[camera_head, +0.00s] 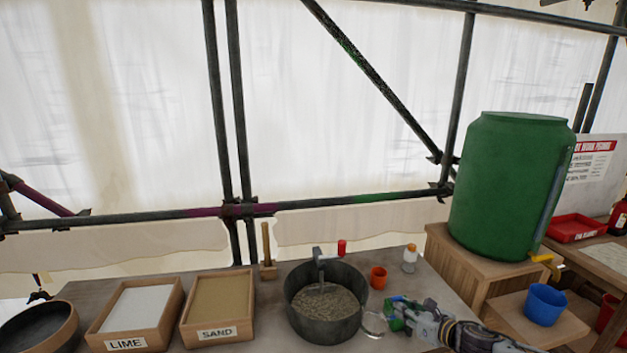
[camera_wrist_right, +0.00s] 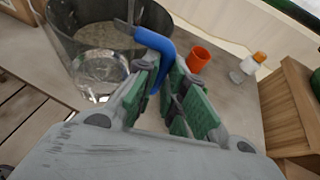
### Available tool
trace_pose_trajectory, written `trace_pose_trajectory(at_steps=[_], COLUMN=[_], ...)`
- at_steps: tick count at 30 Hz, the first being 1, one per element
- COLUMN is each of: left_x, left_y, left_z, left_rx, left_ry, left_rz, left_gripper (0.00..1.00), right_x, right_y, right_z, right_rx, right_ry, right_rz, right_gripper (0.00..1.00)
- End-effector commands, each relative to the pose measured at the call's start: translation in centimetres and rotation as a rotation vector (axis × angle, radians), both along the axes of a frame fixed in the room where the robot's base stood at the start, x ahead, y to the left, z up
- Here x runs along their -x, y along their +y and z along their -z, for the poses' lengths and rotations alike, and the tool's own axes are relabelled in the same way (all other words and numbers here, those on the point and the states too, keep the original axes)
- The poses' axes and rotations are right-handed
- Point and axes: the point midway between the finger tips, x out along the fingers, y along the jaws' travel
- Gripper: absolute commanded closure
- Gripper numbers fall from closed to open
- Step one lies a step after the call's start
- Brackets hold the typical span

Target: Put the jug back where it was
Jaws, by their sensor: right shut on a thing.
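The jug appears clear, with a blue handle (camera_wrist_right: 158,45). Its see-through body (camera_wrist_right: 100,78) is hard to make out against the dark bucket in the right wrist view. In the head view a pale ring, likely its rim (camera_head: 374,326), shows just right of the bucket. My right gripper (camera_head: 398,318) is shut on the blue handle, which passes between its green finger pads (camera_wrist_right: 168,95). I cannot tell whether the jug touches the table. My left gripper is not in view.
The dark mixing bucket (camera_head: 325,332) holds grey mix. An orange cup (camera_head: 378,278) and a small orange-capped bottle (camera_head: 410,260) stand behind my gripper. The lime tray (camera_head: 163,341) and sand tray (camera_head: 188,338) lie left. At right are a green tank (camera_head: 508,185) and a blue bucket (camera_head: 544,306).

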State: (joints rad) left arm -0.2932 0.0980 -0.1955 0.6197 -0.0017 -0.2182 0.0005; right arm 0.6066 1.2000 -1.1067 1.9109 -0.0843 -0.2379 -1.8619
Motion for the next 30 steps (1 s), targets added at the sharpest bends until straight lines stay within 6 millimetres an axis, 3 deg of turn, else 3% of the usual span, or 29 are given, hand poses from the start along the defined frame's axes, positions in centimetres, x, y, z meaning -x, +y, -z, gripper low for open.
trace_pose_trajectory(at_steps=[30], left_x=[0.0], left_y=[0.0], left_z=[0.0], left_rx=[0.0], left_ry=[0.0], left_rz=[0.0], left_gripper=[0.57], right_x=[3.1], right_y=[-0.3], right_z=[1.7], right_rx=[-0.002], right_ry=[0.001], right_rz=[0.118], right_gripper=[1.0])
